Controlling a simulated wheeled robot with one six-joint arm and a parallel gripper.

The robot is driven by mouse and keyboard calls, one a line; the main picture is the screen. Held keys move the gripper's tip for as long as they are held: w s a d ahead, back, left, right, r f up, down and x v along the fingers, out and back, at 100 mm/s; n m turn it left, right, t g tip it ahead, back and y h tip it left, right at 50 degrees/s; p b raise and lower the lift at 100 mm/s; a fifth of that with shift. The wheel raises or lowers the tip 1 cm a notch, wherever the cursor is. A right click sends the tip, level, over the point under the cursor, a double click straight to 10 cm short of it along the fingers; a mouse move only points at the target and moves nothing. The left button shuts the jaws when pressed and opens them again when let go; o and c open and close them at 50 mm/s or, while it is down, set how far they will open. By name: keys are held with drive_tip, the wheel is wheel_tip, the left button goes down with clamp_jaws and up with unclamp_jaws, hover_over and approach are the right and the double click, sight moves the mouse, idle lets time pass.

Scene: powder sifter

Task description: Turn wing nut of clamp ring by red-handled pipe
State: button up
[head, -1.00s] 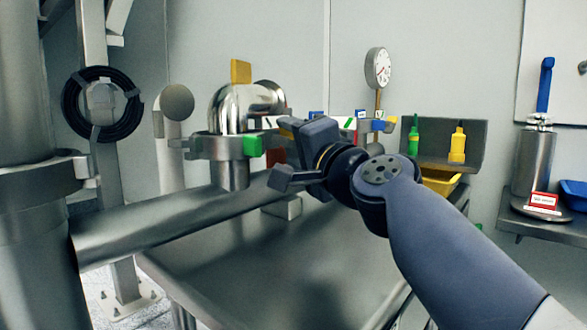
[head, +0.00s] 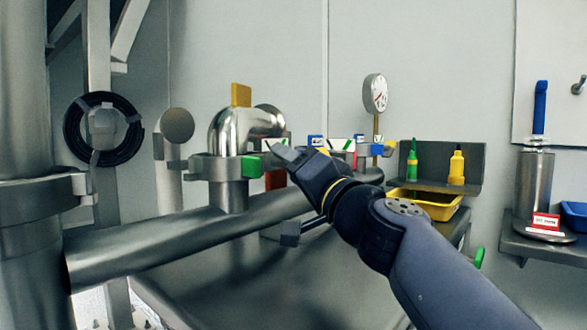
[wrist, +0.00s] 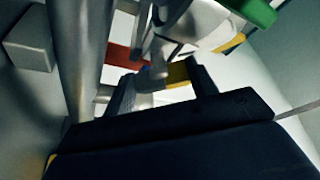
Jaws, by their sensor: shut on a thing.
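A red handle (head: 275,180) shows partly behind the green handle (head: 251,166) in the head view, and a red piece (wrist: 125,57) shows in the wrist view. A grey clamp ring (head: 203,168) sits under the shiny elbow pipe (head: 226,130), which has a yellow handle (head: 241,95). My gripper (head: 288,195) is right of these pipes, its fingers pointing left. In the wrist view, the gripper (wrist: 163,82) is shut on a small grey part (wrist: 157,72), apparently the wing nut. My gripper hides the wing nut in the head view.
A thick slanted pipe (head: 170,240) crosses below the gripper. A pressure gauge (head: 375,92) stands behind. A yellow tray (head: 430,205) and green (head: 412,160) and yellow (head: 456,164) bottles are at the right.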

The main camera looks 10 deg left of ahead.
idle(0.4)
drive_tip(key=o, duration=1)
